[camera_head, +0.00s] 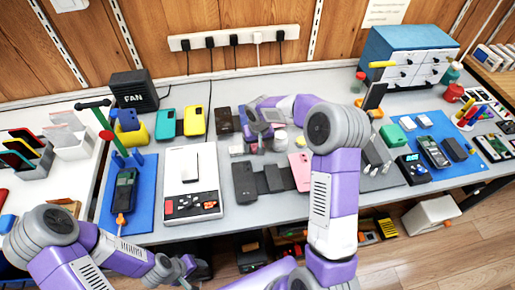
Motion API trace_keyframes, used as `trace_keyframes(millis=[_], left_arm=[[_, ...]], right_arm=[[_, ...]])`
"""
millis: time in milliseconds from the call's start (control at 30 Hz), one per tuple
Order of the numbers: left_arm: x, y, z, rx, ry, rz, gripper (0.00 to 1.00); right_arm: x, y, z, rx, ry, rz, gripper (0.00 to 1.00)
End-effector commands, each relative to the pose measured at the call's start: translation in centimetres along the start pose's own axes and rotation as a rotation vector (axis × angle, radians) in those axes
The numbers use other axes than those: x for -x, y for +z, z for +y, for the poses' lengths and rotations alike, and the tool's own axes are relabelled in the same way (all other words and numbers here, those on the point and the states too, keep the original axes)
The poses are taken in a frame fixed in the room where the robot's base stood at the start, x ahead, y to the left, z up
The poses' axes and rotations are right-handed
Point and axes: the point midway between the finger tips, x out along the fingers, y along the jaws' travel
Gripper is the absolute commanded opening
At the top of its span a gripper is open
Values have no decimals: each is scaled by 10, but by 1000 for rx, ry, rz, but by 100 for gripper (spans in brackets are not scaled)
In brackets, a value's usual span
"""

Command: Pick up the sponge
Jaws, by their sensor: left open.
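I cannot make out for certain which thing is the sponge. A small green block (394,135) lies on the right blue mat, but its kind is unclear. My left gripper (188,267) is low at the front, below the table's front edge, open and apart from the things on the table. My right arm reaches up over the middle of the table and bends left. My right gripper (262,130) is over the small items at the table's middle; its fingers are too small and hidden to judge.
A white scale-like device (192,173) is at middle left. A blue drawer cabinet (407,52) stands back right. A black fan box (134,90) is back left.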

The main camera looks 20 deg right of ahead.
Motion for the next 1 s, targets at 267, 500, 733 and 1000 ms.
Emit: trace_keyframes(millis=[267, 500, 733, 1000], left_arm=[[0, 0, 0, 0, 0, 0, 49], [0, 0, 0, 0, 0, 0, 49], [4, 0, 2, 0, 0, 0, 49], [22, 1, 8, 0, 0, 0, 49]], right_arm=[[0, 0, 0, 0, 0, 0, 37], [0, 0, 0, -1, 0, 0, 24], [11, -2, 0, -1, 0, 2, 24], [66, -10, 0, -1, 1, 3, 24]])
